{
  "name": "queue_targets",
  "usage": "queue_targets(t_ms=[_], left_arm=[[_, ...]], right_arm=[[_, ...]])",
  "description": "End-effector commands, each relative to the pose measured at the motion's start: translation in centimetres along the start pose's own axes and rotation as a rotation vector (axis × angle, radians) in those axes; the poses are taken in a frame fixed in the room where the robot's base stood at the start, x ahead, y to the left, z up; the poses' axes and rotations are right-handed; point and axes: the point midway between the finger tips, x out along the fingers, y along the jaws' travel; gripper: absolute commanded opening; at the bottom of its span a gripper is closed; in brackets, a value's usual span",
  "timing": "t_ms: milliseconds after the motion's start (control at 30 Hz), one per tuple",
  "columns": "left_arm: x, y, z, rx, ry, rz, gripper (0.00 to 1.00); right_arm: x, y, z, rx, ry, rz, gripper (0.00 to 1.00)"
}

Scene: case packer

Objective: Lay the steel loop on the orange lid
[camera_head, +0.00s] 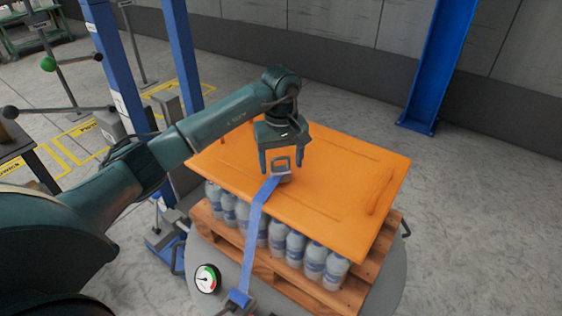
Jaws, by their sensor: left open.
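The orange lid (335,190) lies flat on top of several bottles (285,240) on a wooden pallet. The steel loop (281,164) is at the end of a blue strap (256,220) and shows over the left part of the lid, with a grey piece under it. My left gripper (284,166) points down over the lid, its two fingers spread on either side of the loop. I cannot tell whether the loop touches the lid. The strap runs from the loop over the lid's front edge to a fitting (238,299) low at the front. My right gripper is not in view.
The wooden pallet (345,297) sits on a round grey platform (392,285). A pressure gauge (207,279) stands at the front left. Blue posts rise at the left, and a blue column (437,70) stands at the back right. The floor at the right is clear.

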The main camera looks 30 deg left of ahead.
Motion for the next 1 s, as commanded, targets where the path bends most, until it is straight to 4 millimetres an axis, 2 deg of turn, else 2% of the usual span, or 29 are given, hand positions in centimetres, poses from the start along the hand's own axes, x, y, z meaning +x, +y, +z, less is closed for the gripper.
queue_targets(t_ms=[233, 500, 700, 1000], left_arm=[[-5.1, 0.0, -0.1, 0.000, 0.007, 0.004, 0.68], [-10.0, 0.0, -0.1, -0.001, 0.003, 0.001, 0.68], [-11.3, 0.0, 0.0, -0.001, 0.002, 0.001, 0.68], [-11.3, 0.0, 0.0, -0.001, 0.001, 0.000, 0.68]], right_arm=[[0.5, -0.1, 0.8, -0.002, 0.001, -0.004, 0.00], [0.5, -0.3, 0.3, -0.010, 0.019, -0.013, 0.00], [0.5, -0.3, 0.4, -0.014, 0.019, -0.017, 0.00], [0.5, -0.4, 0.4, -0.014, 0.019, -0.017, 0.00]])
